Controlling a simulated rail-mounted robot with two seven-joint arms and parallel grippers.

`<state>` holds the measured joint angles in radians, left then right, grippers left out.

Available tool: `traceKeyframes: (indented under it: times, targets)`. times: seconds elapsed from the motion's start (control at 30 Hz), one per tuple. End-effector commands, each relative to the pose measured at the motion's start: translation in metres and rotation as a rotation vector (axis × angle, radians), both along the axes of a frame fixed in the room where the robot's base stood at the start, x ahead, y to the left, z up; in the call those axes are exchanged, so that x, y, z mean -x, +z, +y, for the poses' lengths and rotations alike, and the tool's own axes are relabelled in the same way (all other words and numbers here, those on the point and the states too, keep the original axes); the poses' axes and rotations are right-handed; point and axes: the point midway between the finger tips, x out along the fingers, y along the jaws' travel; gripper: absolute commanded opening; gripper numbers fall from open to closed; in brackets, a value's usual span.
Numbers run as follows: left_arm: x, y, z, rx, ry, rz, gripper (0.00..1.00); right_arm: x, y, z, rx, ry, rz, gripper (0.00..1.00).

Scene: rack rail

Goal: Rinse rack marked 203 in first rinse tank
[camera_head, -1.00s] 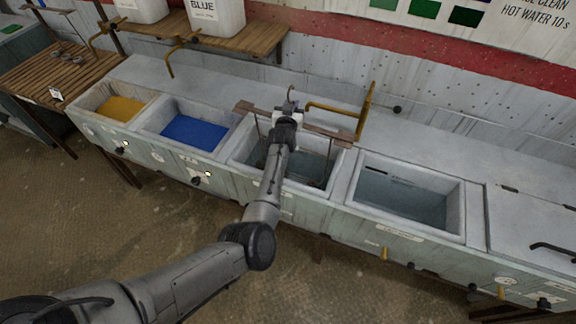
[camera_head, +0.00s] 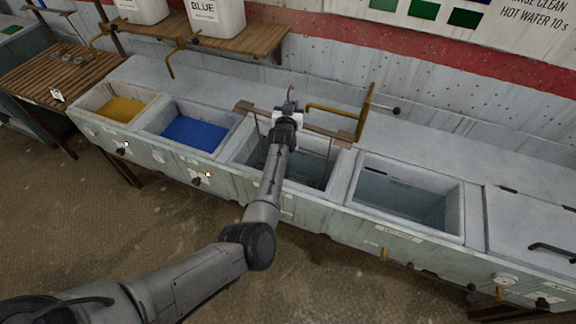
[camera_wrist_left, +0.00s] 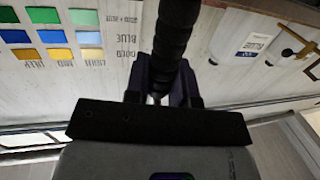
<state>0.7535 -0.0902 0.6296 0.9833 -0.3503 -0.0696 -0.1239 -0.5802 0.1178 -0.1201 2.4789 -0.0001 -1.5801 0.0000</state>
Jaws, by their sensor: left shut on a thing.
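The rack (camera_head: 327,133) has a brown wooden crossbar over the third tank from the left, with thin rods hanging down into it. No number on it is readable. My left gripper (camera_head: 288,112) is above the middle of the crossbar, shut on the rack's dark grip, which shows ribbed and black between the fingers in the left wrist view (camera_wrist_left: 172,40). The third tank (camera_head: 240,150) is a grey basin with dark water; the arm hides its middle. Which tank is marked first rinse is not readable. My right gripper is not in view.
A brass tap (camera_head: 362,112) stands behind the third tank. A yellow bath (camera_head: 122,107) and a blue bath (camera_head: 193,132) lie left; another water tank (camera_head: 400,200) lies right. A wooden shelf (camera_head: 262,40) holds white containers. A slatted table (camera_head: 45,75) stands far left.

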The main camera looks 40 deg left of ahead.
Motion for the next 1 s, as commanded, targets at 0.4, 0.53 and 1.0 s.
traceKeyframes:
  times: [0.4, 0.53, 1.0]
  targets:
    - [0.004, 0.063, -0.002, -0.003, 0.000, -0.005, 0.00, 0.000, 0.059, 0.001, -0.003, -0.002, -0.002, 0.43]
    - [0.005, 0.079, -0.002, -0.003, 0.000, -0.005, 0.00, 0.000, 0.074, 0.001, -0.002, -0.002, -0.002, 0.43]
    - [0.010, 0.136, -0.003, -0.001, 0.000, -0.005, 0.00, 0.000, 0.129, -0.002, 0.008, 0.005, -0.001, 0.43]
